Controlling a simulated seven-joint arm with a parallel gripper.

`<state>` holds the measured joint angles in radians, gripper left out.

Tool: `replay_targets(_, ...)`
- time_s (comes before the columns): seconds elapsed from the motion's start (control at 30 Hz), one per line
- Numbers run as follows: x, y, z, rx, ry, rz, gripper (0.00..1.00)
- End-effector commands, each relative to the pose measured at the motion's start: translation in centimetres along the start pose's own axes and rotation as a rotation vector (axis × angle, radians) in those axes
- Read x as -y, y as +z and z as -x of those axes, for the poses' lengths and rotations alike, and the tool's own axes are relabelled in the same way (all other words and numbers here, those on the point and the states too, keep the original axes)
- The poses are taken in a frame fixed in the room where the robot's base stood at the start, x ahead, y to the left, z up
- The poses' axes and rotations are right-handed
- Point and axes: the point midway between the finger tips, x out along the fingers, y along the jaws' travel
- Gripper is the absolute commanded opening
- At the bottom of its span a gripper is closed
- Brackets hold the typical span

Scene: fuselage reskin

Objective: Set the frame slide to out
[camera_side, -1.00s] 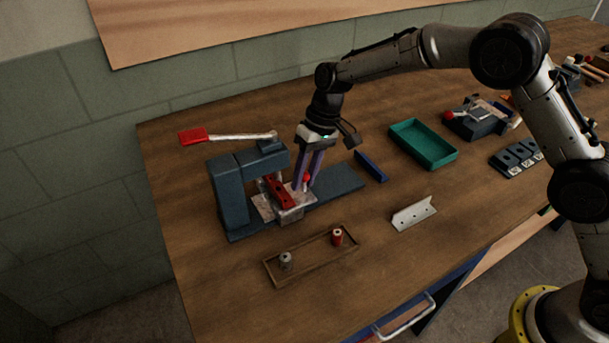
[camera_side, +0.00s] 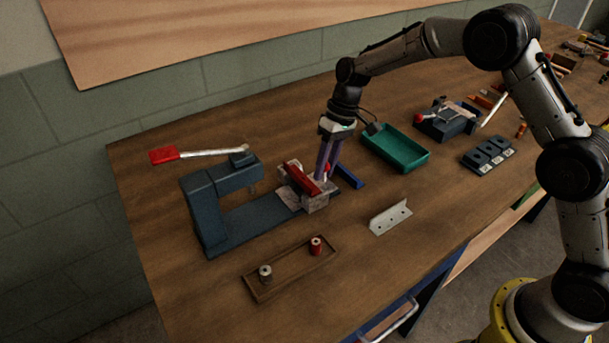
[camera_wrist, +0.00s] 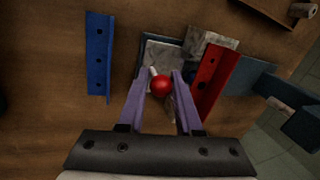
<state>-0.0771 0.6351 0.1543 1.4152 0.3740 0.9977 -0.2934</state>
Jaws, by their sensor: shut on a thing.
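The frame slide (camera_side: 288,197) is a grey metal carriage at the right end of the blue press's base rail, clear of the press throat. A red strip with holes (camera_side: 302,180) lies on it, and it also shows in the wrist view (camera_wrist: 218,82). The slide's red ball knob (camera_wrist: 160,85) sits between my purple fingers. My gripper (camera_side: 325,172) is shut on this knob, pointing down at the slide's right side. In the side view the fingers partly cover the knob.
The blue press (camera_side: 205,205) with its red-handled lever (camera_side: 164,155) stands at left. A blue strip (camera_side: 349,176) and a teal tray (camera_side: 420,162) lie right of the slide. A white angle bracket (camera_side: 390,217) and a wooden tray with two spools (camera_side: 250,285) lie in front.

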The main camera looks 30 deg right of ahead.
Motion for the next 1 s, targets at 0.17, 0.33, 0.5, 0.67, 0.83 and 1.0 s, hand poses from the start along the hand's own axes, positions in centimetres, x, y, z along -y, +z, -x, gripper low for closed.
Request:
replay_targets(0.17,-0.5,0.0,0.3,-0.005,0.001,0.001,0.0)
replay_targets(0.33,-0.6,0.0,0.4,-0.005,0.003,0.001,0.0)
replay_targets(0.5,-0.6,0.0,0.3,-0.005,0.003,0.0,0.63)
replay_targets(0.67,-0.5,0.0,0.2,-0.003,0.002,0.001,0.63)
replay_targets(0.83,-0.4,0.0,0.3,-0.003,0.001,0.002,0.63)
replay_targets(1.0,-0.4,-0.1,2.0,-0.006,0.001,0.002,0.63)
